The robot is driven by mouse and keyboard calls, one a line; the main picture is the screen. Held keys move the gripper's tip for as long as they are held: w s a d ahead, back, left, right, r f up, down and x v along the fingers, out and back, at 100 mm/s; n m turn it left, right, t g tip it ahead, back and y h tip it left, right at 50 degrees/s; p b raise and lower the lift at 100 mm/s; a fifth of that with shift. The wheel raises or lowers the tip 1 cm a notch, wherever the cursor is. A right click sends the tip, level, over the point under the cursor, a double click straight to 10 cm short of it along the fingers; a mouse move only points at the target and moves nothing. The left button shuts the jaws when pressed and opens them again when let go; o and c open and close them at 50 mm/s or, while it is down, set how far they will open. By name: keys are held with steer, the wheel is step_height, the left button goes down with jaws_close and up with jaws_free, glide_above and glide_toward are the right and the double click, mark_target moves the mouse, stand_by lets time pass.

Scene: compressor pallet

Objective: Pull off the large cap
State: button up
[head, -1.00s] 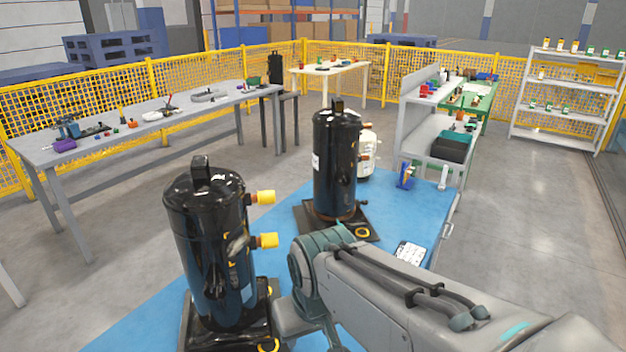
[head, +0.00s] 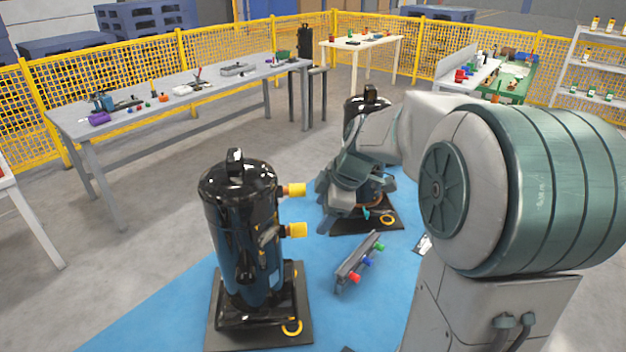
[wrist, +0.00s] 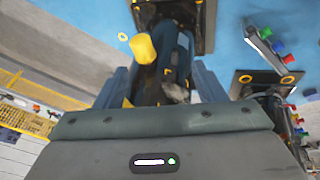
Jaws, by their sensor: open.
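The near black compressor (head: 240,235) stands upright on its base plate. Two yellow caps, an upper one (head: 294,190) and a lower one (head: 297,230), stick out from its right side. They look close in size, so I cannot tell which is the large one. My gripper (head: 325,205) is just right of both caps, apart from them. In the wrist view my gripper (wrist: 160,72) is open, with one yellow cap (wrist: 143,48) ahead, slightly left of centre between the fingers. A small yellow patch near the left finger may be the other cap, mostly hidden.
A second black compressor (head: 366,103) stands behind my arm, mostly hidden. A grey bar with red, blue and green knobs (head: 357,262) lies on the blue surface (head: 190,312). A grey workbench (head: 130,112) and yellow fence are at the left and back.

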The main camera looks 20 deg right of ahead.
mark_target(304, 226)
steer(key=w+a+f, duration=0.1)
steer(key=w+f, duration=0.1)
steer(key=f, duration=0.1)
steer(key=w+a+f+n+p, duration=0.1)
steer(key=w+f, duration=0.1)
steer(key=f, duration=0.2)
steer(key=w+a+f+n, duration=0.1)
steer(key=w+f, duration=0.2)
steer(key=shift+a+f+t+y, duration=0.1)
steer(key=shift+f+t+y, duration=0.15)
steer(key=shift+t+y, duration=0.15)
jaws_close()
stand_by(0.4)
